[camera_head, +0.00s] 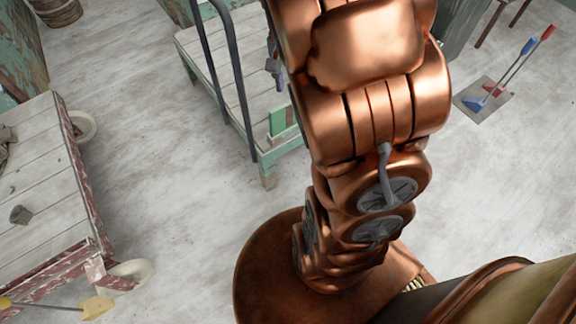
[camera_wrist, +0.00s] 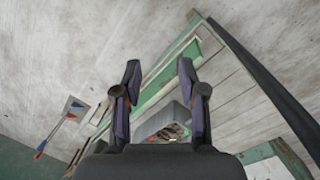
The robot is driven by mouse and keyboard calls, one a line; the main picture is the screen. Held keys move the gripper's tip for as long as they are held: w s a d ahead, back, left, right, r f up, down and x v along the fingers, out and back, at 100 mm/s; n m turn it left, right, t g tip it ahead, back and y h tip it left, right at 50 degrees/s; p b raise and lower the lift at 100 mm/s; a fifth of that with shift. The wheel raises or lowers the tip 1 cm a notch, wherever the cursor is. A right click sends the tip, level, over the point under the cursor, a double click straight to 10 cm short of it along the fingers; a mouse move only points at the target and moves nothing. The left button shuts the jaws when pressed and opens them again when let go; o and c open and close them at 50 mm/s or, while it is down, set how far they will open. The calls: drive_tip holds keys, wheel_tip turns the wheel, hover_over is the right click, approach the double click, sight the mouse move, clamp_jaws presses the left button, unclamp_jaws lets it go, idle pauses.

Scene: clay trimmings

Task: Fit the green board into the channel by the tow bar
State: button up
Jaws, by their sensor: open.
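A green board (camera_head: 277,121) stands upright at the near edge of a plank-topped cart (camera_head: 215,57) with a pale green frame. The dark tow bar (camera_head: 236,72) rises just left of it. In the wrist view, a green strip (camera_wrist: 172,82) runs along the cart's edge between and beyond my fingertips; I cannot tell how much of it is the board. My gripper (camera_wrist: 159,66) is open and empty above this edge. In the head view it is mostly hidden behind my arm. The channel cannot be made out clearly.
A wheeled cart with red sides (camera_head: 79,181) and clay lumps stands left. A yellow-headed tool (camera_head: 97,307) lies near it. A grey bin (camera_wrist: 165,121) shows below my fingers. Red and blue handled tools (camera_head: 505,75) stand at right. Floor between the carts is clear.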

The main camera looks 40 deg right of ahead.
drive_tip(key=s+a+n, duration=0.5)
drive_tip(key=s+a, duration=0.2)
drive_tip(key=s, duration=0.2)
drive_tip(key=s+a+r+n+g, duration=0.1)
drive_tip(key=s+a+n, duration=0.3)
drive_tip(key=s+a, duration=0.3)
drive_tip(key=s, duration=0.2)
drive_tip(key=shift+s+a+n, duration=0.15)
drive_tip(key=shift+s+n, duration=0.25)
drive_tip(key=shift+r, duration=0.1)
drive_tip(key=s+p+v, duration=0.2)
drive_tip(key=p+v, duration=1)
drive_tip(key=s+r+p+v, duration=0.1)
drive_tip(key=s+p+v, duration=0.2)
drive_tip(key=p+v, duration=0.9)
drive_tip(key=shift+s+r+t, duration=0.3)
drive_tip(key=shift+s+r, duration=0.15)
drive_tip(key=shift+r, duration=0.25)
